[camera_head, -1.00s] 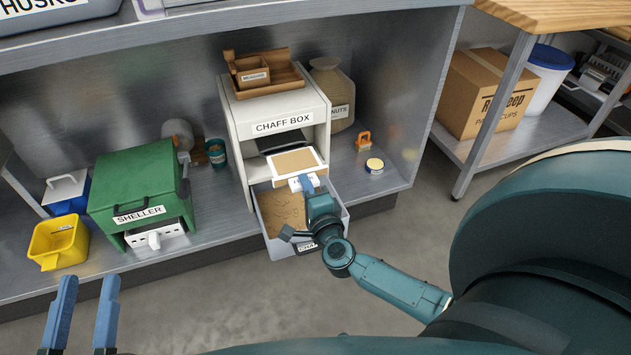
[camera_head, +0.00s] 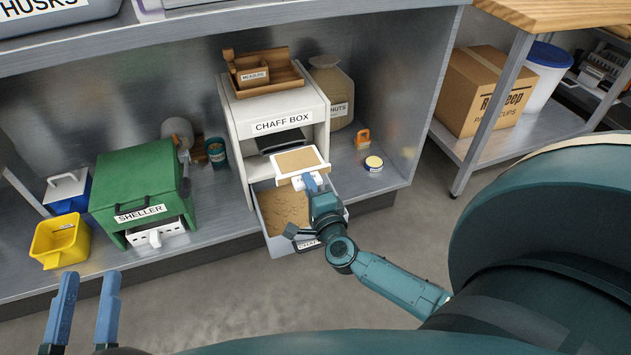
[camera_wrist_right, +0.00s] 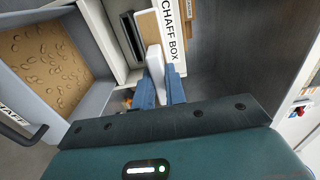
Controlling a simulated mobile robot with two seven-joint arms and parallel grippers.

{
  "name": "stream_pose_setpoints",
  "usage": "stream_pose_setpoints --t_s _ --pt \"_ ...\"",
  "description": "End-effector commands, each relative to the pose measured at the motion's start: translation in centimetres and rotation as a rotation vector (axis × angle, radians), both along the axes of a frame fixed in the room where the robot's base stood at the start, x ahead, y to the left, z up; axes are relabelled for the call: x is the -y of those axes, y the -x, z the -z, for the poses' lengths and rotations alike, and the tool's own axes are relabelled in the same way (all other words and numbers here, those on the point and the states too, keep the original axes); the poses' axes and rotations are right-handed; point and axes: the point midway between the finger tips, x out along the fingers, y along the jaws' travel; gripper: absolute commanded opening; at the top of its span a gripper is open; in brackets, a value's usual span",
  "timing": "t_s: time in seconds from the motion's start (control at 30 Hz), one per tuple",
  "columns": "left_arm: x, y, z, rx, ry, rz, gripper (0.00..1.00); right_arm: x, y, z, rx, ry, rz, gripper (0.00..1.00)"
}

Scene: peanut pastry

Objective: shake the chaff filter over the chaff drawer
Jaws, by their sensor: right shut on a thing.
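The chaff filter (camera_head: 299,161), a white frame with a tan panel, is held by my right gripper (camera_head: 311,181). Its blue fingers are shut on the filter's white handle, which also shows in the right wrist view (camera_wrist_right: 155,62). The filter is above the open chaff drawer (camera_head: 268,232), toward its back right part. The grey drawer holds tan floor matter with several peanut-shaped pieces, clearer in the right wrist view (camera_wrist_right: 40,70). It is pulled out below the white chaff box (camera_head: 238,115). My left gripper (camera_head: 85,310) is open and empty at the lower left.
The green sheller (camera_head: 137,185) and yellow scoop bin (camera_head: 60,242) stand left on the metal shelf. A wooden tray with the measure (camera_head: 270,85) sits on the chaff box. A peanut sack (camera_head: 333,90), an orange item (camera_head: 362,138) and a round tin (camera_head: 374,164) are at right.

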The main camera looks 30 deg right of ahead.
Motion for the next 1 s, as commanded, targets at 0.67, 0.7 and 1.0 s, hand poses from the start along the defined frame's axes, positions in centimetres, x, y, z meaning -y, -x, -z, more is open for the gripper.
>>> stream_pose_setpoints --t_s 0.67,0.7,1.0 --pt "0.0 0.0 -0.5 0.001 -0.004 0.001 0.32 1.9 0.4 -0.1 0.001 0.001 0.001 0.00" --pt "0.0 0.0 -0.5 0.001 -0.004 0.001 0.32 1.9 0.4 -0.1 0.002 0.000 0.000 0.00" --pt "0.0 0.0 -1.1 0.001 -0.004 0.001 0.32 0.6 0.1 -0.3 0.002 -0.004 0.001 0.00"
